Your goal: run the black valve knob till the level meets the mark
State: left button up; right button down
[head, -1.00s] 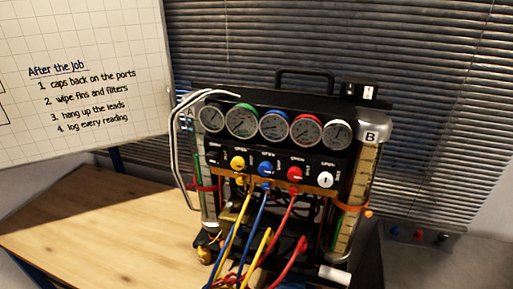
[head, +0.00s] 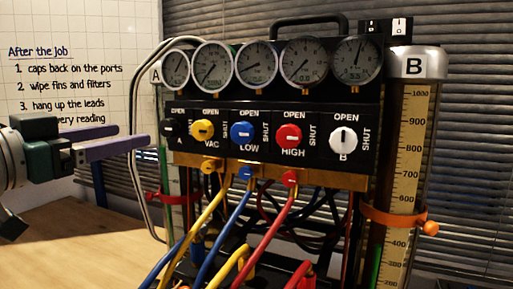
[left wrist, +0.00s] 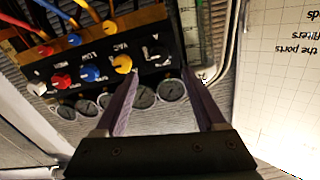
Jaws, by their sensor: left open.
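The black valve knob (head: 173,130) is at the left end of the panel row, labelled OPEN and A. It also shows, dark on dark, in the left wrist view (left wrist: 155,55). My left gripper (head: 133,136) is open and empty, left of the panel, its purple fingers pointing at the knob's end and apart from it. In the left wrist view the fingers (left wrist: 165,82) spread on either side of the knob area. Cylinder A (head: 173,180) with a red band (head: 165,196) is partly hidden by hoses; I cannot read its level. My right gripper is out of view.
Yellow (head: 203,130), blue (head: 242,133), red (head: 289,137) and white (head: 343,141) knobs sit beside it, under several gauges. Cylinder B (head: 405,160) has an orange band (head: 395,216). Pale hoses (head: 140,90) curve near my left fingers. The wooden table (head: 70,235) is clear at left.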

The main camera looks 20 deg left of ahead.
aim_at(165, 127)
pick_arm(q)
jog(key=w, duration=0.6)
jog(key=w+p, duration=0.1)
jog(key=w, duration=0.2)
jog(key=shift+w+d, duration=0.2)
jog(key=shift+d, duration=0.15)
grip_shut()
